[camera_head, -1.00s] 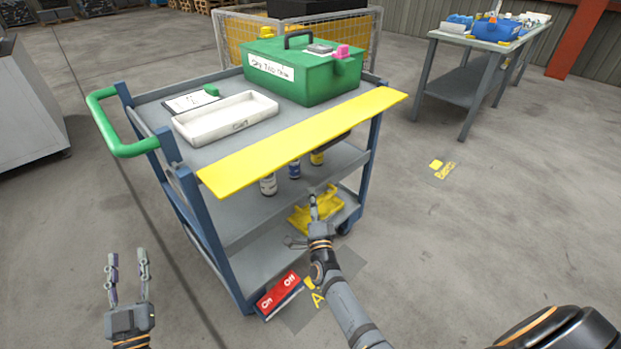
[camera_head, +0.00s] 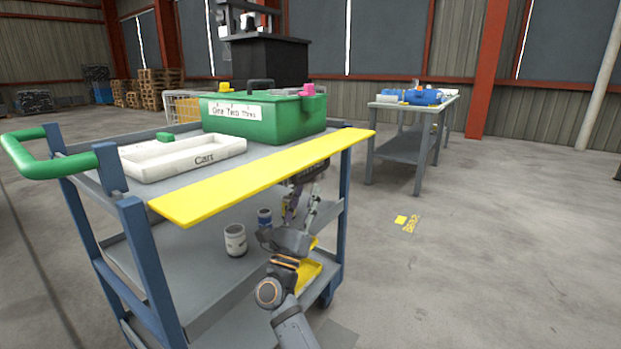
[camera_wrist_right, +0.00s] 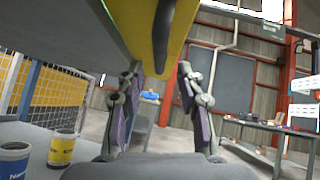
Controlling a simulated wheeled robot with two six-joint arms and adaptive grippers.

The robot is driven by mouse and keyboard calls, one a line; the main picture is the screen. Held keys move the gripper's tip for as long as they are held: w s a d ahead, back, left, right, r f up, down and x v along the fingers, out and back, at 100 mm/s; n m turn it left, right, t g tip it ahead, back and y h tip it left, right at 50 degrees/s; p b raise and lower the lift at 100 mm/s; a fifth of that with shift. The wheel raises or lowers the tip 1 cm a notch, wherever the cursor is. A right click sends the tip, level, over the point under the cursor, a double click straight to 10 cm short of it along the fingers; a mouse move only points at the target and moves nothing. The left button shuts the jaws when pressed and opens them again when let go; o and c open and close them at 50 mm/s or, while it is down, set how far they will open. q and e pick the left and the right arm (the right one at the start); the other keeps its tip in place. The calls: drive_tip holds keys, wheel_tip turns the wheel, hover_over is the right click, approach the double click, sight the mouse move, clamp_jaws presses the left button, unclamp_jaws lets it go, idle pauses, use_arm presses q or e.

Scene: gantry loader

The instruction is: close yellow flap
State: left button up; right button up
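The yellow flap (camera_head: 262,180) is a long flat panel sticking out, raised, along the near edge of the cart's top. My right gripper (camera_head: 306,188) is below the flap's right part, fingers pointing up. In the right wrist view the flap's yellow underside (camera_wrist_right: 182,22) is overhead, with a dark grey handle-like bar (camera_wrist_right: 162,38) on it. There my right gripper (camera_wrist_right: 160,72) is open, its two fingers spread apart below the bar with nothing between them. Whether a finger touches the flap I cannot tell. My left gripper is out of view.
The blue-grey cart (camera_head: 135,240) carries a white tray (camera_head: 185,158) and a green toolbox (camera_head: 270,120) on top. A white can (camera_head: 235,240) and a blue can (camera_head: 264,217) stand on the shelf below.

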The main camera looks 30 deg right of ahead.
sight(311, 175)
drive_tip(key=x, duration=0.5)
drive_tip(key=shift+w+d+r, duration=0.15)
drive_tip(key=shift+d, duration=0.05)
drive_tip(key=shift+c, duration=0.2)
clamp_jaws()
